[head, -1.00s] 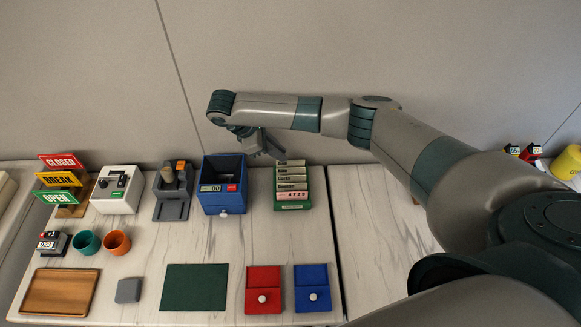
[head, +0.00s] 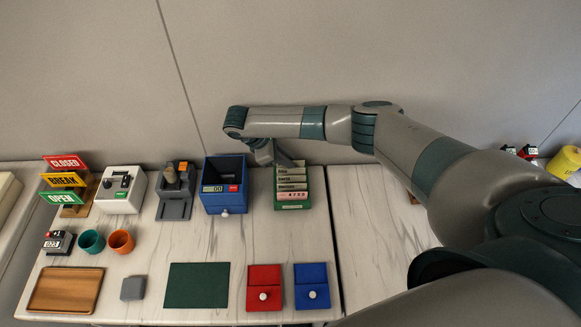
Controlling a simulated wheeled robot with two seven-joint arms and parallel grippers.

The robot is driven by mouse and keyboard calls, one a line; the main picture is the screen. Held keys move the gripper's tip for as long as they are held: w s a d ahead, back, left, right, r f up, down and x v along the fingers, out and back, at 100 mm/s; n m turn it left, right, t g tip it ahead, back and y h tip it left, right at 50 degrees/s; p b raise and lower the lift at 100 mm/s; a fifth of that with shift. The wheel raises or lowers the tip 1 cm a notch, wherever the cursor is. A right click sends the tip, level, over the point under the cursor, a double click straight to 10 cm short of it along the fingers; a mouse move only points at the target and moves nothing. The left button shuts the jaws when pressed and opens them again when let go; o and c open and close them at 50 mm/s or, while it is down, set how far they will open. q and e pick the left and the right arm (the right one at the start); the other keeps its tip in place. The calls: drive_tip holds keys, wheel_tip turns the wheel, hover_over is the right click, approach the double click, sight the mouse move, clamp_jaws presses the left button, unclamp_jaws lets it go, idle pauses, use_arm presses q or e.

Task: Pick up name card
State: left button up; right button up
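Several name cards (head: 291,179) stand in a green holder (head: 293,206) at the back of the table, one behind another, with a pink card at the front. My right gripper (head: 285,160) hangs at the back edge of this holder, close to the rearmost cards. Its fingertips are small and partly hidden, so I cannot tell whether it is open or shut, or whether it touches a card. My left gripper is not in view.
A blue box (head: 225,190) stands just left of the holder. A grey device (head: 175,192), a white machine (head: 122,190) and a sign stand (head: 64,181) are farther left. In front lie a green mat (head: 197,286), a red box (head: 264,280) and a blue box (head: 311,280).

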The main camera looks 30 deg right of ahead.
drive_tip(key=shift+c, duration=0.7)
clamp_jaws()
drive_tip(key=shift+r, duration=0.15)
drive_tip(key=r+b, duration=0.1)
drive_tip(key=r, duration=0.3)
drive_tip(key=shift+d+b, duration=0.2)
drive_tip(key=shift+b, duration=0.2)
drive_tip(key=s+d+r, duration=0.6)
drive_tip(key=s+d, duration=0.1)
drive_tip(key=d, duration=0.1)
drive_tip(key=shift+s+d+r+b, duration=0.2)
drive_tip(key=shift+s+r+b, duration=0.15)
drive_tip(key=shift+r+b, duration=0.1)
drive_tip(key=shift+p, duration=0.75)
